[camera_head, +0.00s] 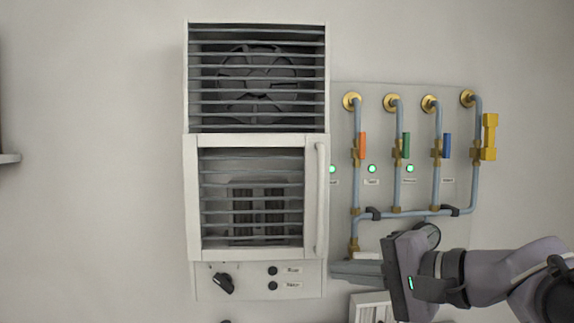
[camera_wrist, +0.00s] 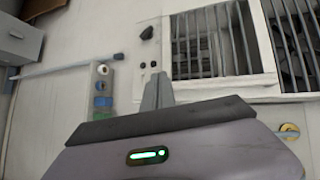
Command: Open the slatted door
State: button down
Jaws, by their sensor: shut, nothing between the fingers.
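The slatted door (camera_head: 252,250) is a white-framed panel with dark gaps between its slats, in the lower half of the white cabinet in the head view. It looks shut. Its vertical white bar handle (camera_head: 320,200) runs along the right side. In the wrist view the slatted door (camera_wrist: 174,45) appears turned sideways, with the handle (camera_wrist: 225,91) along its lower edge. My gripper (camera_head: 334,269) points left, just below and right of the handle's lower end. Its fingers (camera_wrist: 157,92) are together and empty. I cannot tell its depth from the cabinet face.
Above the door is a fixed-looking slatted section (camera_head: 256,78) with a fan behind. Below it is a control panel with a black knob (camera_head: 223,283) and buttons. To the right, blue pipes (camera_head: 477,150) carry colored valve levers (camera_head: 362,146).

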aim_at(316, 157)
jog(key=w+d+r+t+y+p, duration=0.1)
jog(key=w+d+r+t+p, duration=0.15)
jog(key=r, duration=0.35)
jog(key=w+d+r+t+p, duration=0.1)
jog(key=d+r, duration=0.3)
jog(key=r, duration=0.2)
jog(key=p+x, duration=0.2)
jog(key=x, duration=0.8)
jog(key=shift+f+m, duration=0.25)
jog(key=shift+m, duration=0.15)
jog(key=shift+s+d+f, duration=0.1)
jog(key=shift+s, duration=0.05)
